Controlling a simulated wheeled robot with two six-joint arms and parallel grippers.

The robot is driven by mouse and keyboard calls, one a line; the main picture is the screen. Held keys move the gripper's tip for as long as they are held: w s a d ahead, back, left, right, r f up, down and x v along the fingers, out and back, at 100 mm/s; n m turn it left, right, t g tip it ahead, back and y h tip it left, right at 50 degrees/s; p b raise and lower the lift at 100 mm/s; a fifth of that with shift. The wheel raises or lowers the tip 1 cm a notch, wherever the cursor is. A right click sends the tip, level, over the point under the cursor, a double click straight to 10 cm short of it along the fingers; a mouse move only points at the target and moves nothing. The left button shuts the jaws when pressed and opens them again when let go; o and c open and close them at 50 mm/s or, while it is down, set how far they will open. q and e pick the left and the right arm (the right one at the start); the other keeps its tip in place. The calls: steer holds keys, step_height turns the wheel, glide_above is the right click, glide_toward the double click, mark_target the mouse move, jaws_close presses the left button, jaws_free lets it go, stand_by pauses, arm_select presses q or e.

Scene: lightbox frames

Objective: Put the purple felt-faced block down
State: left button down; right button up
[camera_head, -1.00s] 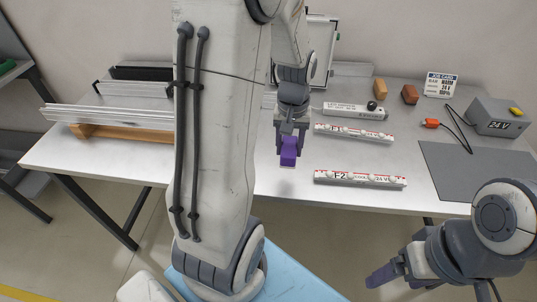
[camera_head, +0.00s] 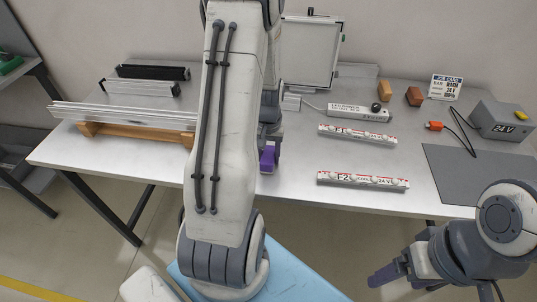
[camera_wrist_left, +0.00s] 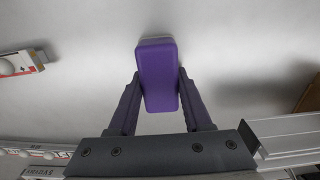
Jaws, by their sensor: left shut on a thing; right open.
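The purple felt-faced block (camera_wrist_left: 158,75) is between the fingers of my left gripper (camera_wrist_left: 160,92) in the left wrist view. My left gripper is shut on it, with a finger on each long side. In the head view the block (camera_head: 267,159) shows just right of my left arm, over the white table (camera_head: 300,192); part of it and the gripper is hidden by the arm. I cannot tell whether the block touches the table. My right gripper (camera_head: 388,275) is open and empty at the lower right, in front of the table's front edge.
LED bars F1 (camera_head: 357,134) and F2 (camera_head: 362,180) lie right of the block. The LED driver (camera_head: 358,112) and job card (camera_head: 444,87) are further back. A grey mat (camera_head: 480,172) and 24 V box (camera_head: 503,120) are at right. Aluminium profiles on a wooden rest (camera_head: 135,133) are at left.

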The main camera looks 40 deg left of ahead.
mark_target(269, 153)
arm_select(q)
steer(key=shift+f, duration=0.2)
steer(key=shift+c, duration=1.7)
jaws_free()
step_height(269, 153, up, 12)
steer(key=shift+r, duration=0.25)
